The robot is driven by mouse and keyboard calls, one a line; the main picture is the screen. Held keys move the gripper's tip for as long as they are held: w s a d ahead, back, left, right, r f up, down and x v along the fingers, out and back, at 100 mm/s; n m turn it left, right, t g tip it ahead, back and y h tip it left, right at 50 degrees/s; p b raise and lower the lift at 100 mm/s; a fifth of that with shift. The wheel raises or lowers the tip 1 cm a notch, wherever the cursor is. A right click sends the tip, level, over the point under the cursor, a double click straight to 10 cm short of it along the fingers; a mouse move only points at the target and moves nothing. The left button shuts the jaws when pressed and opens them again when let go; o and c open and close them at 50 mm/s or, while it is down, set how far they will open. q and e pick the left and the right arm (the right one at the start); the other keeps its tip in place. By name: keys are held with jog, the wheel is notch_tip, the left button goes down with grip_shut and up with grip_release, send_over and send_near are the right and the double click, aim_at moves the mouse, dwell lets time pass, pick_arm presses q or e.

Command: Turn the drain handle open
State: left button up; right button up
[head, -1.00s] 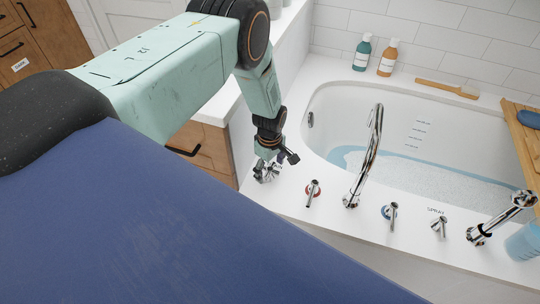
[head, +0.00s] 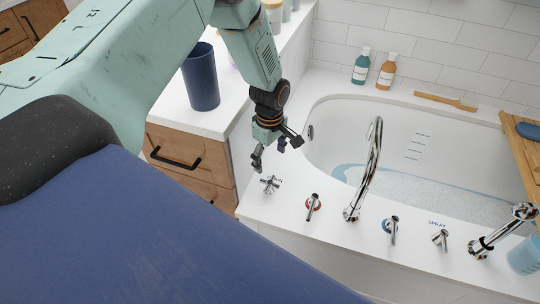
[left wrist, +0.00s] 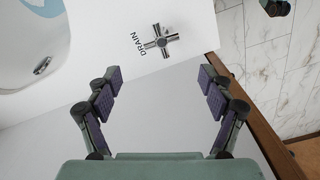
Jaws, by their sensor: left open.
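The drain handle (head: 270,184) is a chrome cross-shaped knob on the white tub deck, at the deck's left end. In the left wrist view the handle (left wrist: 160,42) stands beside the word DRAIN, beyond the fingertips and roughly centred between them. My left gripper (head: 270,156) is above and slightly behind the handle in the head view, apart from it. Its two purple-padded fingers are spread wide in the left wrist view (left wrist: 158,78), with nothing between them. My right gripper is in neither view.
A red-ringed lever (head: 312,206), the tall chrome spout (head: 364,175), a blue-ringed lever (head: 391,228) and the spray lever (head: 440,238) stand along the deck to the right. A dark blue cup (head: 201,77) is on the counter. The tub (head: 450,150) holds foamy water.

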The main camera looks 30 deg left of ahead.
pick_arm(q)
jog(key=shift+f, duration=0.1)
jog(key=m+y+b, duration=0.2)
jog(key=m+b, duration=0.7)
jog(key=m, duration=0.6)
send_over(272, 179)
jog(key=d, duration=0.1)
notch_tip(272, 179, down, 5)
jog(key=f, duration=0.2)
jog(key=f+b, duration=0.1)
jog(key=f, duration=0.2)
jog(key=a+f+b, duration=0.1)
jog(key=f, duration=0.1)
jog(key=shift+a+f, duration=0.1)
jog(key=shift+f, duration=0.3)
